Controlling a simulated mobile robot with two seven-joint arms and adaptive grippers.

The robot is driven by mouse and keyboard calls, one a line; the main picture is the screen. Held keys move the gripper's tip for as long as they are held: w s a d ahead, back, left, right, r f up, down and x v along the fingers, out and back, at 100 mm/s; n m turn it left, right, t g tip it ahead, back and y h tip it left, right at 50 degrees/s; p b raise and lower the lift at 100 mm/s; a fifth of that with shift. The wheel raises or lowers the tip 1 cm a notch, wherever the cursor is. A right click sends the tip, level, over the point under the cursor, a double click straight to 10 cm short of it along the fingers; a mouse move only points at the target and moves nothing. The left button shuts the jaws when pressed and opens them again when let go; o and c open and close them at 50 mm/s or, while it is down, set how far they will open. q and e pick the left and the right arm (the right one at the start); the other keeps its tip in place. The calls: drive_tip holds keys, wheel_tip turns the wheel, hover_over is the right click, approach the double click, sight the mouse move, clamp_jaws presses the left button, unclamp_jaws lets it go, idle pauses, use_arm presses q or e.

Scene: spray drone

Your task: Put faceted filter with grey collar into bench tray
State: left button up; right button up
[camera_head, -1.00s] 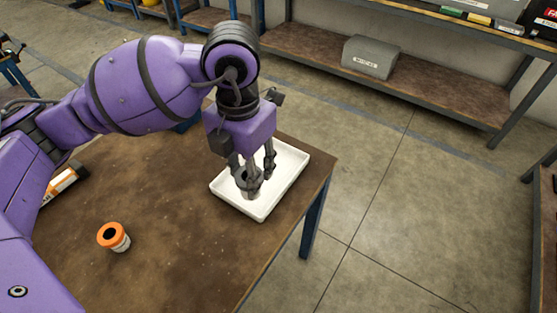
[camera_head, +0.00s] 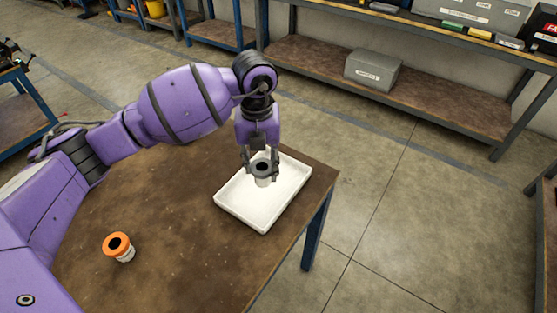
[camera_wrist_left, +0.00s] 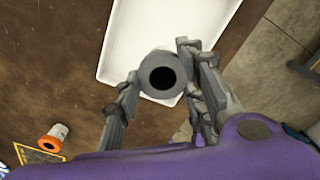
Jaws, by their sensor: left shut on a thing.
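The filter with the grey collar (camera_head: 262,168) is held upright in my left gripper (camera_head: 261,175), over the white bench tray (camera_head: 245,212). In the left wrist view the grey collar (camera_wrist_left: 146,77) with its dark round opening sits between the two fingers of the left gripper (camera_wrist_left: 160,85), and the tray (camera_wrist_left: 120,35) lies beyond it. The filter's pale lower body shows under the collar in the head view. I cannot tell whether its bottom touches the tray floor. My right gripper is not in view.
The tray is near the table's right edge. A shelf with a grey box (camera_head: 371,70) stands behind, across open floor.

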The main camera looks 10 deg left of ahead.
sight(262, 160)
use_arm(q)
drive_tip(key=w+f, duration=0.2)
drive_tip(key=shift+w+a+f, duration=0.1)
drive_tip(key=shift+a+f, duration=0.1)
drive_tip(key=shift+f, duration=1.65)
drive_tip(key=shift+f, duration=0.15)
drive_tip(key=o, duration=1.1)
drive_tip(key=shift+c, duration=0.2)
wheel_tip(262, 160, up, 12)
drive_tip(key=shift+r, duration=0.2)
